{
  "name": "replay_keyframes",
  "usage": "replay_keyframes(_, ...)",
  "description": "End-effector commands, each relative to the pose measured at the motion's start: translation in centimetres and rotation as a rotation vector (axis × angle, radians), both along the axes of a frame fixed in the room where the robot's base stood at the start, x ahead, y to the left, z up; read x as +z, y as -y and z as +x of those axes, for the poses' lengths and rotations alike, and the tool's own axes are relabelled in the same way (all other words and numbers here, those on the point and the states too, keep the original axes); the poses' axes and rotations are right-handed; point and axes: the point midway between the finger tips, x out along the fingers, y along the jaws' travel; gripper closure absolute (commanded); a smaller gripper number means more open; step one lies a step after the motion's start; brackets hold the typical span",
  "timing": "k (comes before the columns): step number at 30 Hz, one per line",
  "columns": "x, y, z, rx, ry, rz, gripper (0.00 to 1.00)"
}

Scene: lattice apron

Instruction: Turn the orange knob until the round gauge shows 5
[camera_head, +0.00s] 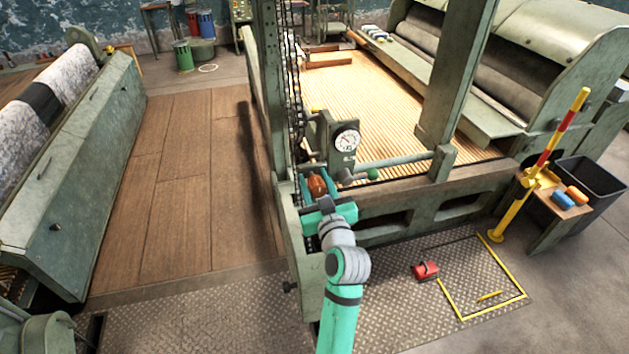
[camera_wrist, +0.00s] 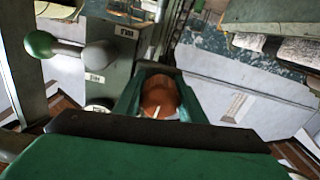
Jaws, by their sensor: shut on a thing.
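The orange knob (camera_head: 317,186) sits low on the green machine post. It also shows in the wrist view (camera_wrist: 160,97), with a pale pointer line on its face. My gripper (camera_head: 316,190) is shut on the knob, one finger on each side of it. The round gauge (camera_head: 347,140) has a white dial and stands above and to the right of the knob. Its needle and numbers are too small for me to read surely.
A lever with a green ball end (camera_head: 372,174) sticks out close to the right of my gripper; its ball (camera_wrist: 41,44) is at the wrist view's upper left. A red object (camera_head: 425,271) lies on the metal floor plate. A yellow post (camera_head: 513,205) stands at right.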

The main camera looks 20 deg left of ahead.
Motion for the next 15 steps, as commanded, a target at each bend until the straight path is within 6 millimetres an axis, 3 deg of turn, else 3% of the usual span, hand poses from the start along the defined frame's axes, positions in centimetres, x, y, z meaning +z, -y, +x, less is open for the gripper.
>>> replay_keyframes(15, -0.11, -0.07, -0.09, 0.001, -0.244, 0.358, 0.86)
